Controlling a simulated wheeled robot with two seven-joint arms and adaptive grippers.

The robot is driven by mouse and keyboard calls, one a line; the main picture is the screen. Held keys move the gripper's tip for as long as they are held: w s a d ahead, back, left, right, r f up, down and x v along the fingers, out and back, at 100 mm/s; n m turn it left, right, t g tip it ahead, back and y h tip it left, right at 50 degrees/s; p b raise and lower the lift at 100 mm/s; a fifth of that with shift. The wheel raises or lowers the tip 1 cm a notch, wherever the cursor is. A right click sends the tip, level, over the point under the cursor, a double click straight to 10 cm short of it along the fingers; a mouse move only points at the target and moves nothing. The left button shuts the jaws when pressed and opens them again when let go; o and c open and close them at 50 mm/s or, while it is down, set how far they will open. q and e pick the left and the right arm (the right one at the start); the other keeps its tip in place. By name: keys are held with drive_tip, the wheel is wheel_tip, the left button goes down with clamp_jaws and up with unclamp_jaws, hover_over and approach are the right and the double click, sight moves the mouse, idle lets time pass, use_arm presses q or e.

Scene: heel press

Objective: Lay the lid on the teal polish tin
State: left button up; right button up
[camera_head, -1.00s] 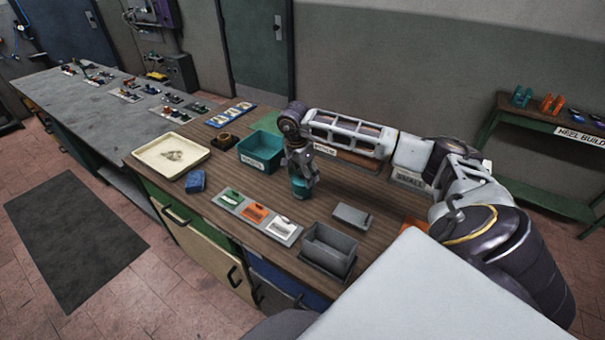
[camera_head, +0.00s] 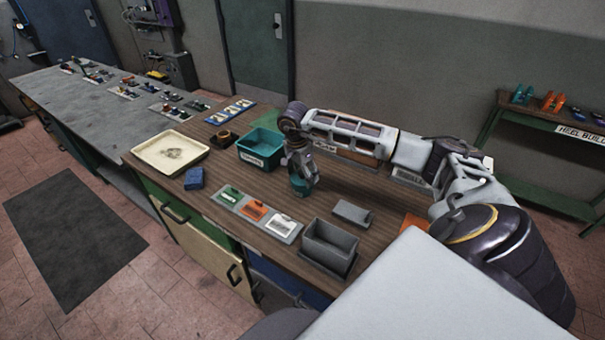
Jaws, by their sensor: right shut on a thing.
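My right gripper (camera_head: 302,178) points down over the middle of the wooden bench. It is shut on a small teal round thing (camera_head: 300,187), which looks like the teal polish tin or its lid. The fingers cover its upper part, and I cannot tell which of the two it is or whether it touches the bench. No separate lid can be made out. My left gripper is not in view.
A teal bin (camera_head: 262,150) stands behind and left of the gripper. A tray with green, orange and white cards (camera_head: 257,214) lies in front. A grey open box (camera_head: 329,245) and a grey block (camera_head: 352,213) are nearer right. A cream tray (camera_head: 150,158) sits left.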

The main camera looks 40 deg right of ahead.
drive_tip(key=o, duration=0.9)
drive_tip(key=shift+r, duration=0.1)
drive_tip(key=shift+r+p, duration=1.9)
drive_tip(key=shift+r, duration=1.5)
